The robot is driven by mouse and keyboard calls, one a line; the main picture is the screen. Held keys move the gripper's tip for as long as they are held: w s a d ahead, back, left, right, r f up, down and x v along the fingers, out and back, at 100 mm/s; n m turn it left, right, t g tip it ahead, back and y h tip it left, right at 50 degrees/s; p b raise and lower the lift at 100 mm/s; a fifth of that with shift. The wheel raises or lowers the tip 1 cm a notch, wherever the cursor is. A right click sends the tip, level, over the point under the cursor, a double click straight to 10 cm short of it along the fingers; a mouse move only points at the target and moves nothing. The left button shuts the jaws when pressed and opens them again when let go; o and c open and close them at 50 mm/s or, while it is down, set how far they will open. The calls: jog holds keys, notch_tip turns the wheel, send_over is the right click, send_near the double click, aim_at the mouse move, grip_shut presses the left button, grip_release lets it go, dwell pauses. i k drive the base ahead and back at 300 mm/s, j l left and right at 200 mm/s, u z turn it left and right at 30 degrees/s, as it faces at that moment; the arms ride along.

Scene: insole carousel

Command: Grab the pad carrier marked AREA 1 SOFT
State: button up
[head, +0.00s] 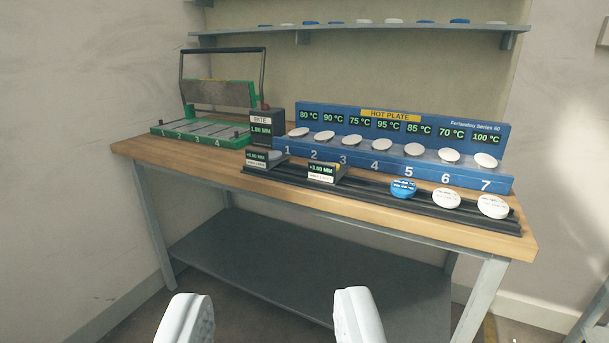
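Round pad carriers stand on a black rail (300,190) at the table's front: a blue one (403,188), a white one (446,198) and another white one (492,206) at the right end. Their printed labels are too small to read, so I cannot tell which is AREA 1 SOFT. More blue and white discs lie on the wall shelf (370,29), seen edge-on with no legible marks. My gripper (272,297) is open and empty, low in the picture, in front of the table and well apart from the carriers.
A blue hot plate (402,127) with numbered white discs stands behind the rail. Two small display blocks (262,160) (325,173) sit on the rail's left part. A green press (200,128) stands at the back left. The wooden table (400,215) has a grey lower shelf (300,265).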

aim_at(326, 173)
jog(key=i+l+u, duration=0.2)
jog(key=i+l, duration=0.75)
jog(key=i, duration=0.05)
